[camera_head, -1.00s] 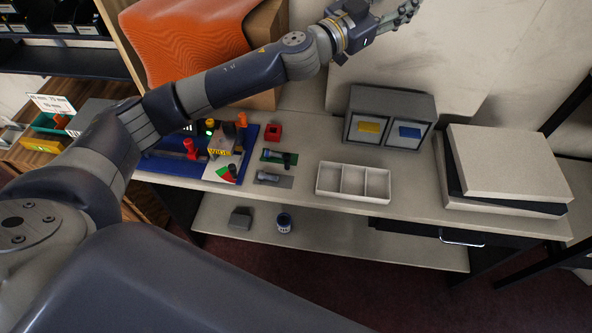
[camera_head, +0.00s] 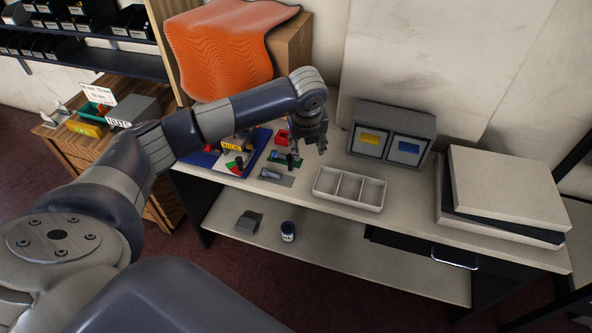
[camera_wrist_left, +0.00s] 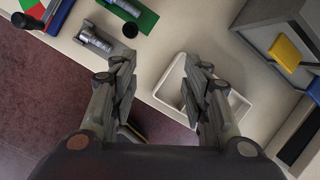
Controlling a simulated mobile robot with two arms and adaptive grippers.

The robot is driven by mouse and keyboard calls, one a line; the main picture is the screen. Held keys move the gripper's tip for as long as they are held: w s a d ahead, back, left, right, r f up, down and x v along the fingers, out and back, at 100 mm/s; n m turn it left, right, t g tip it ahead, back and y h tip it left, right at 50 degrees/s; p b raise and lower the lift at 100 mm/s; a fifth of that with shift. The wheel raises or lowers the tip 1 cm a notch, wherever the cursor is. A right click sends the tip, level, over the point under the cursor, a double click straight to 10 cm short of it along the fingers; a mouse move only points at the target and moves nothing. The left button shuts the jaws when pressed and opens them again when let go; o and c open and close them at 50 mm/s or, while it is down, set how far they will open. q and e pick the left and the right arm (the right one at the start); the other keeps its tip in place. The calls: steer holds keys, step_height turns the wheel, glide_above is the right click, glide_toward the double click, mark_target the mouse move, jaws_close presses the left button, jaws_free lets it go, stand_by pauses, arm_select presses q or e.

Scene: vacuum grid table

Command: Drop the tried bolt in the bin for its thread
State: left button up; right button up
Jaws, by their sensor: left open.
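A grey bolt (camera_head: 271,174) lies on a grey mat on the table; it also shows in the left wrist view (camera_wrist_left: 95,40). A second bolt (camera_wrist_left: 124,7) lies on a green mat (camera_wrist_left: 143,22) beside it. I cannot tell which is the tried one. A grey double bin (camera_head: 418,122) with a yellow label (camera_head: 370,138) and a blue label (camera_head: 408,147) stands at the back. My left gripper (camera_head: 308,150) is open and empty, fingers pointing down, above the table between the mats and the white tray (camera_head: 349,200). My right gripper is out of view.
The white tray has three compartments and looks empty. A blue board (camera_head: 197,159) with coloured fixtures lies left of the mats. White slabs (camera_head: 505,187) are stacked at the right. A lower shelf (camera_head: 340,262) holds a can (camera_head: 288,231) and a grey block (camera_head: 249,222).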

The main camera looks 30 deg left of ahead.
arm_select(q)
steer(key=s+a+y, duration=0.1)
steer(key=a+y, duration=0.1)
steer(key=a, duration=0.1)
glide_above(290, 156)
steer(key=s+d, duration=0.2)
steer(key=f, duration=0.4)
steer(key=shift+w+f+p, duration=0.15)
steer(key=shift+w+p, duration=0.05)
steer(key=shift+p, duration=0.15)
steer(key=shift+w+a+f, duration=0.1)
steer(key=shift+w+f, duration=0.05)
steer(key=shift+f, duration=0.3)
steer(key=p+x, duration=0.1)
steer(key=x, duration=0.4)
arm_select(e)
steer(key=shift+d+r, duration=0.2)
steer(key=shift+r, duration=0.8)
arm_select(q)
jaws_close()
